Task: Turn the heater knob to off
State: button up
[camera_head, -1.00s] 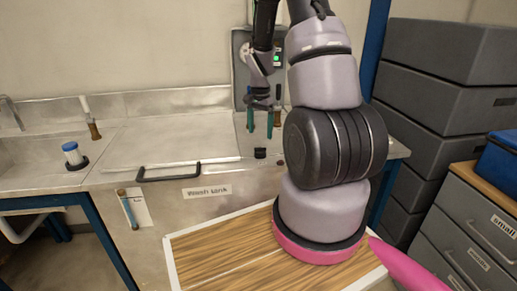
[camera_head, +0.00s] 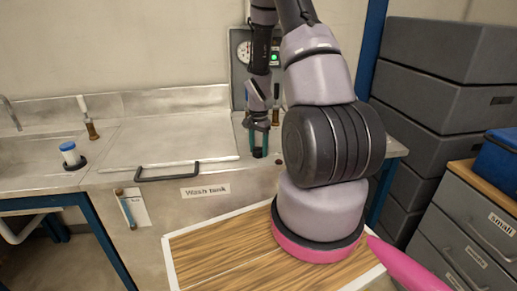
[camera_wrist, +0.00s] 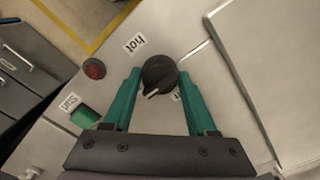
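The heater knob (camera_wrist: 160,72) is a round black dial on the bench top, with a white pointer mark at its lower left in the wrist view. A "hot" label (camera_wrist: 134,43) sits above left of it. A partly hidden label (camera_wrist: 175,97), probably "off", sits just below right. The mark points at neither label. My gripper (camera_wrist: 160,80) is open, with its teal fingers on either side of the knob. I cannot tell whether they touch it. In the head view my gripper (camera_head: 258,150) is down at the knob, which is mostly hidden between the fingers.
A red button (camera_wrist: 94,69) and a green button (camera_wrist: 84,115) marked "Start" are near the knob. A wash tank lid with a black handle (camera_head: 168,176) lies to the left. A gauge panel (camera_head: 238,70) stands behind. Grey drawers (camera_head: 470,225) are at right.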

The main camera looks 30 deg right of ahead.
jog(key=c, duration=0.4)
jog(key=shift+n, duration=0.3)
jog(key=n, duration=0.3)
jog(key=shift+n, duration=0.3)
jog(key=n, duration=0.3)
jog(key=shift+n, duration=0.3)
jog(key=n, duration=1)
